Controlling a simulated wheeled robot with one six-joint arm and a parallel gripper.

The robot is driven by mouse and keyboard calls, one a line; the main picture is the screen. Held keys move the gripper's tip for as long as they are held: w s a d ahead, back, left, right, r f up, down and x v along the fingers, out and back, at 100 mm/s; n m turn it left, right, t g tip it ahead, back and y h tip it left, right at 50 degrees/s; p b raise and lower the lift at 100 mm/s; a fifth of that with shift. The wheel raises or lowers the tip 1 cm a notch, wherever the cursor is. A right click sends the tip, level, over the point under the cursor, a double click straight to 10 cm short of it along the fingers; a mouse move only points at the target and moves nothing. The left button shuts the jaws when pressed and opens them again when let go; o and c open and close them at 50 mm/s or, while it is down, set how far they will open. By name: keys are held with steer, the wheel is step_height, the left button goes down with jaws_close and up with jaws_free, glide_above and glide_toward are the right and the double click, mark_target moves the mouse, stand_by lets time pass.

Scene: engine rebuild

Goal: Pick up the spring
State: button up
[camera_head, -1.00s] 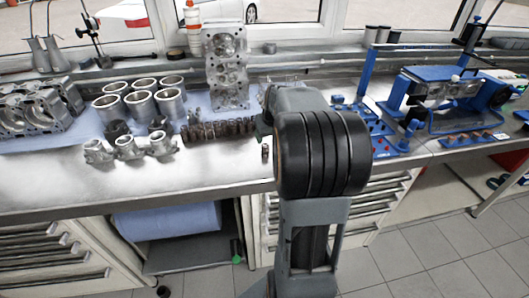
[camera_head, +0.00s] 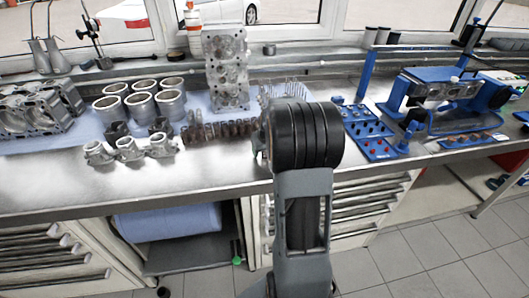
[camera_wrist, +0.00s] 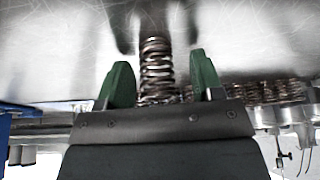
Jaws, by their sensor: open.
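In the wrist view a brown coil spring (camera_wrist: 157,66) stands between the two green fingers of my gripper (camera_wrist: 161,72). The fingers are open, with a visible gap to the spring on each side. The spring's lower part in that picture is hidden by the gripper body. In the head view my arm covers the gripper and this spring. A row of similar dark springs (camera_head: 222,129) stands on the bench left of my arm and also shows at the right in the wrist view (camera_wrist: 268,92).
The steel bench (camera_head: 110,188) has a clear front strip. Metal cylinders (camera_head: 142,104), small castings (camera_head: 130,149) and a cylinder head (camera_head: 226,70) stand left of my arm. Blue trays with small parts (camera_head: 370,130) and a blue fixture (camera_head: 445,95) stand right.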

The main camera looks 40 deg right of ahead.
steer(key=shift+c, duration=0.3)
steer(key=c, duration=0.9)
